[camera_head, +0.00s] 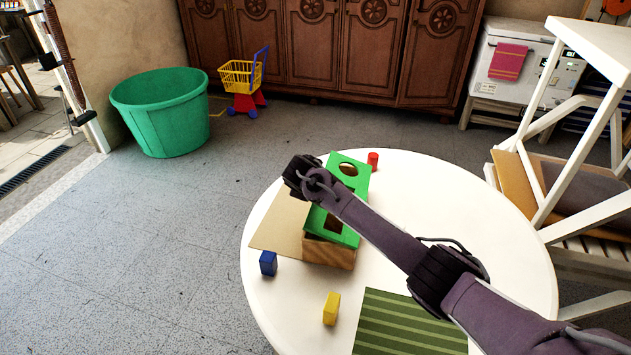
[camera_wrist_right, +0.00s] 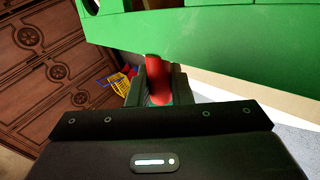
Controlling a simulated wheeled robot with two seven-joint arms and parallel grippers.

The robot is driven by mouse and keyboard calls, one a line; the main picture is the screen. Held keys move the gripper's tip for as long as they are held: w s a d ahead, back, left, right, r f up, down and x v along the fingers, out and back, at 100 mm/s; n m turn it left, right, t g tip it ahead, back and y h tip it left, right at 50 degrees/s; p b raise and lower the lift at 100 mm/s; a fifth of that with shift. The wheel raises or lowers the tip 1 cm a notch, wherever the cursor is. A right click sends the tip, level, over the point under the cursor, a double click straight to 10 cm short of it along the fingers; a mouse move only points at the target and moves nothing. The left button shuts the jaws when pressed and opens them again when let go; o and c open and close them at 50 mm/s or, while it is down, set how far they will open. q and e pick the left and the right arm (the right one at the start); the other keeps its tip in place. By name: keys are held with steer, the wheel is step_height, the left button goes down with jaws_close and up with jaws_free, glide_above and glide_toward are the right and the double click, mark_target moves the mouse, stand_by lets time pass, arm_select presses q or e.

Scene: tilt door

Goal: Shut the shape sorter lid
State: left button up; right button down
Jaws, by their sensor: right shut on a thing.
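The shape sorter is a wooden box (camera_head: 329,253) on the white round table, with a green lid (camera_head: 350,185) that has cut-out holes. The lid lies tilted over the box, with a dark gap showing between them at the near end. A flat tan panel (camera_head: 277,222) extends to its left. My right gripper (camera_head: 299,176) is at the lid's left edge. In the right wrist view its jaws (camera_wrist_right: 158,90) are shut on a red handle (camera_wrist_right: 157,72), close against the green lid (camera_wrist_right: 200,40). The arm hides part of the lid. My left gripper is not in view.
On the table (camera_head: 460,200) stand a blue block (camera_head: 268,263), a yellow block (camera_head: 331,308) and a red cylinder (camera_head: 373,160). A green striped mat (camera_head: 400,325) lies at the front. A green tub (camera_head: 165,112) and toy cart (camera_head: 242,78) stand on the floor.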

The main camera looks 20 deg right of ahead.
steer(key=shift+w+a+f+n+g+h+b, duration=0.1)
steer(key=shift+f+n+g+h+b, duration=0.2)
steer(key=shift+f+b, duration=0.45)
steer(key=shift+w+a+f+n+g+h+b, duration=0.15)
steer(key=shift+f+h+b, duration=0.3)
steer(key=shift+f+b, duration=0.35)
steer(key=shift+s+a+f+n+g+h+b, duration=0.1)
steer(key=shift+f+n+g+h+b, duration=0.2)
steer(key=shift+f+b, duration=0.45)
steer(key=shift+p, duration=0.3)
steer(key=c, duration=1.3)
jaws_free()
steer(key=v, duration=0.7)
steer(key=shift+s+a+r+p, duration=0.2)
steer(key=shift+s+p, duration=0.05)
steer(key=shift+p, duration=0.1)
